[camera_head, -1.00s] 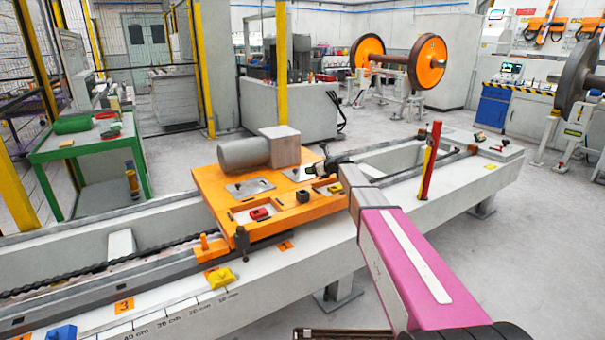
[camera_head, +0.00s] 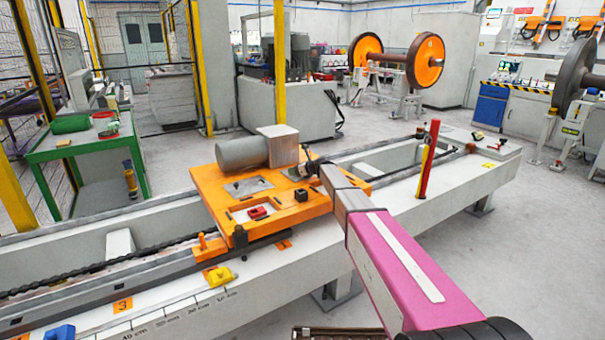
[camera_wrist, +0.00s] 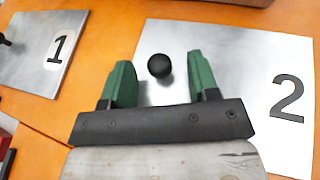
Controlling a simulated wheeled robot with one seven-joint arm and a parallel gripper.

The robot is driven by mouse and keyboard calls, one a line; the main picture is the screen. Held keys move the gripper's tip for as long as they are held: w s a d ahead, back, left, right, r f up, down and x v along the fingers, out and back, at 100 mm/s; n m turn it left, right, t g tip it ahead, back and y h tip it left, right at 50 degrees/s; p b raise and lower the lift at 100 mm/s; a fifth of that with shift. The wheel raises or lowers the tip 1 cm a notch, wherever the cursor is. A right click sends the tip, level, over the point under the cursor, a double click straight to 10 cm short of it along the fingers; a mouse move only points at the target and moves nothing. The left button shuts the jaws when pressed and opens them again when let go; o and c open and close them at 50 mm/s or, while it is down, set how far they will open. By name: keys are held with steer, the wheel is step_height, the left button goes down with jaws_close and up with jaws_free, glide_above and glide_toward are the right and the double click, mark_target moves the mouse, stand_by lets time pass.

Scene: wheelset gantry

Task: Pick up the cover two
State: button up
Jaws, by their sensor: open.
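Cover two is a flat silver plate (camera_wrist: 237,70) marked with a black 2, lying on the orange table in the wrist view. A round black knob (camera_wrist: 160,66) stands on it. My gripper (camera_wrist: 160,72) is open, with one green finger to the left of the knob and one to the right. The knob shows between the fingertips, and I see no grip on it. In the head view my gripper (camera_head: 301,170) is over the right part of the orange table and hides cover two.
Cover one (camera_wrist: 45,50) lies to the left on the same orange table (camera_head: 215,200). A grey cylinder with a block (camera_head: 255,152) stands at the table's back. A red part (camera_head: 257,212) sits in a front recess. A red and yellow post (camera_head: 428,160) rises to the right.

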jaws_close()
steer(key=shift+r, duration=0.15)
